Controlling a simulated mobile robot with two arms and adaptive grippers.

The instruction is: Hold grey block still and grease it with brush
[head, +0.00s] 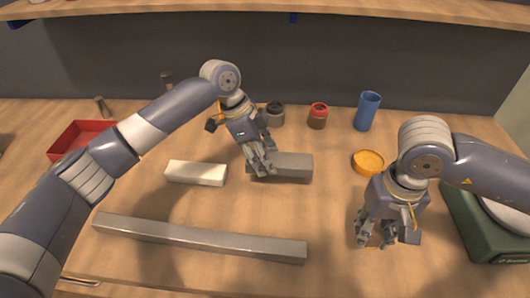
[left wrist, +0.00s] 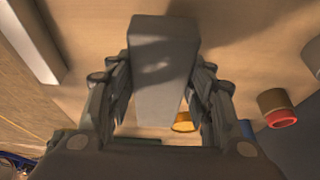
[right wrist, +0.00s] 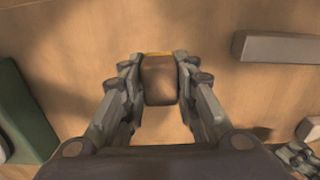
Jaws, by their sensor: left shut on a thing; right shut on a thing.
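The grey block (head: 293,167) lies on the wooden table near the middle. My left gripper (head: 262,168) is shut on its left part in the head view. In the left wrist view the block (left wrist: 160,72) sits between both fingers. My right gripper (head: 376,241) is low over the front right of the table, apart from the grey block. It is shut on a brown piece with a yellow edge, apparently the brush (right wrist: 159,80). The fingers hide much of the brush in the head view, and its bristles cannot be made out.
A white block (head: 196,174) and a long grey bar (head: 200,238) lie left and in front. A red tray (head: 67,153) is far left, a green scale (head: 470,222) right.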

